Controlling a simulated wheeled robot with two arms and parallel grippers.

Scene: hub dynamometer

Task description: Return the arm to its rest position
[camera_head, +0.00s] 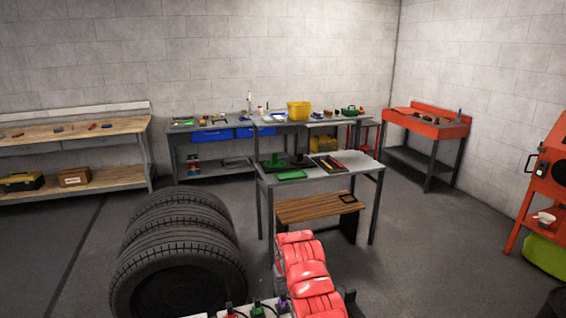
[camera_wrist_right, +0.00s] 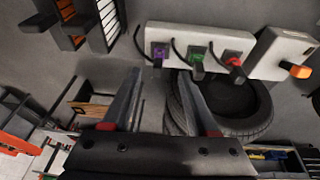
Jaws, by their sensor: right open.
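My right arm (camera_head: 306,272), with red, glossy links, rises from the bottom of the head view, right of centre. My right gripper (camera_wrist_right: 160,75) shows in the wrist view with its two dark fingers apart and nothing between them. Its fingers appear near a white strip (camera_wrist_right: 218,66) with purple, green and red connectors; I cannot tell the exact distance. The fingertips do not show clearly in the head view. My left arm and gripper are not in view.
Stacked tyres (camera_head: 178,262) stand left of the arm. A grey table (camera_head: 340,166) with tools and a green tray (camera_head: 291,175) stands beyond it. Workbenches line the back wall, with a red bench (camera_head: 430,122) at the right. Open floor lies between the tyres and left bench.

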